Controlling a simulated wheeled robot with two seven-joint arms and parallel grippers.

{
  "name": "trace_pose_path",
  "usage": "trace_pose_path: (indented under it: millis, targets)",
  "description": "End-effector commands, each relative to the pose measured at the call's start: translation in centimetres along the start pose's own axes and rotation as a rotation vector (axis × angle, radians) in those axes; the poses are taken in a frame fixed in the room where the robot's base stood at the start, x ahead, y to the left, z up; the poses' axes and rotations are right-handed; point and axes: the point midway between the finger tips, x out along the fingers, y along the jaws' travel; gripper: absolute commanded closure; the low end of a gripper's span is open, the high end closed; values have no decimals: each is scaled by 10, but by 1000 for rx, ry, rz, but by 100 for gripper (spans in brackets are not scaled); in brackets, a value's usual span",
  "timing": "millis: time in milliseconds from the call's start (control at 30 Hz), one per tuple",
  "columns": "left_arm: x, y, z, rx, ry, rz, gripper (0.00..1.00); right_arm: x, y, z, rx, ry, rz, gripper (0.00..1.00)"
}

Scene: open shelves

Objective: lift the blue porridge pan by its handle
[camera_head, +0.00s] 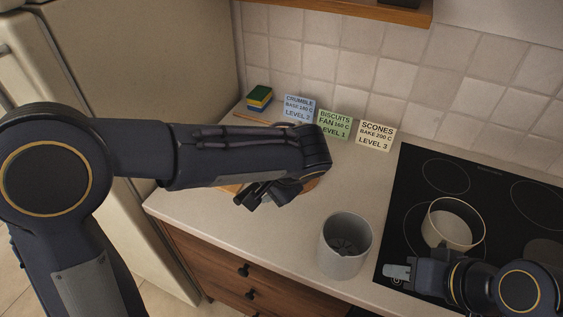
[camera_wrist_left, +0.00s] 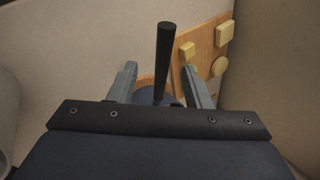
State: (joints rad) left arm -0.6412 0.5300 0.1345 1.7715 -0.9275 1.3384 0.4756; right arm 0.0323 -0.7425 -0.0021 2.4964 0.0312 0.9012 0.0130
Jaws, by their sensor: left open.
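In the left wrist view a dark, straight handle (camera_wrist_left: 164,55) stands between the two fingers of my left gripper (camera_wrist_left: 160,70). The fingers are open, with gaps on both sides of the handle. A small blue patch (camera_wrist_left: 170,101), seemingly the pan, shows at the handle's lower end; the rest is hidden behind the gripper's body. In the head view my left gripper (camera_head: 256,194) is over the counter and its arm hides the pan. My right gripper (camera_head: 398,271) is low at the right, beside the hob; its opening is unclear.
A wooden board (camera_wrist_left: 214,72) with pale yellow pieces lies beside the handle. A grey pot (camera_head: 345,262) stands on the front counter. A cream ring-shaped pan (camera_head: 447,232) is on the black hob (camera_head: 412,190). Recipe cards (camera_head: 334,124) and a sponge (camera_head: 259,96) line the back.

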Motion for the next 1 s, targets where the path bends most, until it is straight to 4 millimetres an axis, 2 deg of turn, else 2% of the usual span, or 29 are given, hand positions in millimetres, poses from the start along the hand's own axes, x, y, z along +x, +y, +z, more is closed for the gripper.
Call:
trace_pose_path:
  millis: [400,533,733,1000]
  targets:
    - [56,-6,-1,2,-5,2,56,-14,-6,-7,0,0,0,64]
    - [64,-5,-1,0,-3,4,56,-15,-7,-7,0,0,0,64]
    - [65,-5,-1,0,-2,3,56,-14,-6,-7,0,0,0,64]
    - [65,-5,-1,0,-2,3,90,-14,-6,-7,0,0,0,64]
